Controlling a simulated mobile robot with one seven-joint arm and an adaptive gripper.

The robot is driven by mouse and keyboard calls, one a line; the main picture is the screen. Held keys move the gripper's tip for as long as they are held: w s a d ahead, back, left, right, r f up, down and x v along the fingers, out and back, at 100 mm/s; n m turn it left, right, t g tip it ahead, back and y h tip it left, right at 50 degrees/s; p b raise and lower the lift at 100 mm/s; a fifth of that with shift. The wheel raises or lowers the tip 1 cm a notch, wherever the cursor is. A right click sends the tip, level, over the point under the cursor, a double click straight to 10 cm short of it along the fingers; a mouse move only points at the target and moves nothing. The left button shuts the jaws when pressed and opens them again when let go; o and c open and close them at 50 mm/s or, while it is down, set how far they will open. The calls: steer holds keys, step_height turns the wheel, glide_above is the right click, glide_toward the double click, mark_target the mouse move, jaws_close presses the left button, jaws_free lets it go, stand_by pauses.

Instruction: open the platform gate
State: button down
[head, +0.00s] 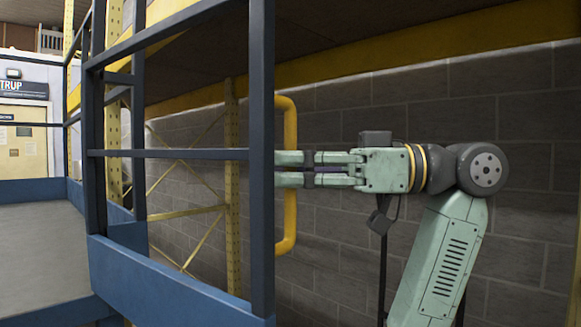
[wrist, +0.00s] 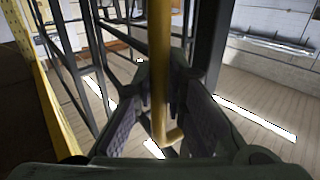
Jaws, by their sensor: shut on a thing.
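The platform gate is a dark metal frame with a horizontal mid rail (head: 180,153) and a blue lower panel (head: 165,283). Its near upright post (head: 262,120) carries a tall yellow handle (head: 290,225). My gripper (head: 284,168) comes in level from the right and is shut on the handle at about mid-height. In the wrist view the handle (wrist: 160,55) runs upright between my two fingers (wrist: 158,100), with its lower bend showing below them. The post hides part of the fingertips in the head view. I cannot tell how far the gate stands from its frame.
The platform's grey deck (head: 38,245) with blue edging lies at the left. A grey block wall (head: 350,250) stands behind my arm. A yellow rack upright (head: 232,190) with diagonal braces stands behind the gate. A yellow beam (head: 430,65) runs overhead.

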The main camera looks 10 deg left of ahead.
stand_by(0.3)
steer(key=c, duration=1.6)
jaws_free()
steer(key=shift+d, duration=0.1)
steer(key=w+d, duration=0.1)
steer(key=d, duration=1)
steer(key=shift+w+d, duration=0.2)
steer(key=shift+d, duration=0.2)
